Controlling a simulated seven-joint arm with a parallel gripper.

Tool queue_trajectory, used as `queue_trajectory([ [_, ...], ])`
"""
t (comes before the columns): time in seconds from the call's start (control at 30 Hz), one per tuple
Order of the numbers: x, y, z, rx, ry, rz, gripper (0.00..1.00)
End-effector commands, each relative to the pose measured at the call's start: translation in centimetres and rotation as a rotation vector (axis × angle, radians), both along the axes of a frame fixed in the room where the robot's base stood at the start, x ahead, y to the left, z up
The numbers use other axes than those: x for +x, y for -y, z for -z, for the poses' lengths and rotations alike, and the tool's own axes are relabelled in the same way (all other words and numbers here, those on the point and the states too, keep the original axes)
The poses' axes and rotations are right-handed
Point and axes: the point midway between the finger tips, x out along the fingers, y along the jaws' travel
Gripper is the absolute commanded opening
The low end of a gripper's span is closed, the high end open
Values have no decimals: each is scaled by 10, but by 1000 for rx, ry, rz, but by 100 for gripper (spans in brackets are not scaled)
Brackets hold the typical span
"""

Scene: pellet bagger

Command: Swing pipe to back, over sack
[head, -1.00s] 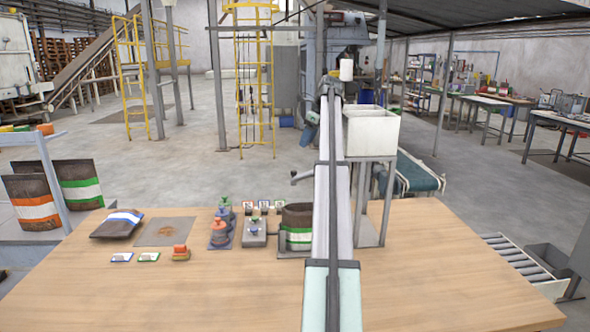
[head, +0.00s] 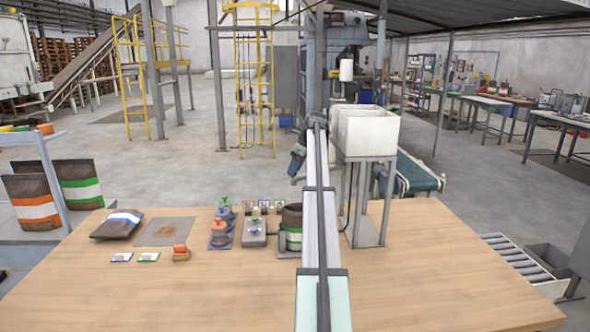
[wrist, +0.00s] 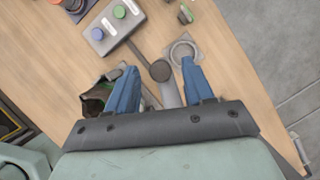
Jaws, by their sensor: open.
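My gripper (wrist: 157,90) is open, with its two blue fingers apart. It also shows in the head view (head: 298,158), left of my arm and above the table. In the wrist view the grey pipe (wrist: 168,93) and its dark round knob (wrist: 160,71) appear between the fingers. I cannot tell how deep the fingers are around them. In the head view the pipe is hidden. The brown sack with a green band (head: 293,238) stands upright left of my arm, partly covered by it. It shows in the wrist view (wrist: 92,106), left of the left finger.
A white hopper (head: 368,132) stands on a metal frame right of my arm. A button box (head: 254,232) and a clamp-like unit (head: 220,235) are left of the sack. A filled sack (head: 117,224) lies at the left. The table's (head: 440,270) right side is clear.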

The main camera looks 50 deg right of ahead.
Motion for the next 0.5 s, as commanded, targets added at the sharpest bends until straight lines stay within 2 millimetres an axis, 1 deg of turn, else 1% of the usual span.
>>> queue_trajectory([
  [0.13, 2, -1, 5, -1, 0, 0, 52],
  [0.4, 2, -1, 6, 0, 0, 0, 52],
  [0.5, 2, 0, 6, 0, 0, 0, 42],
])
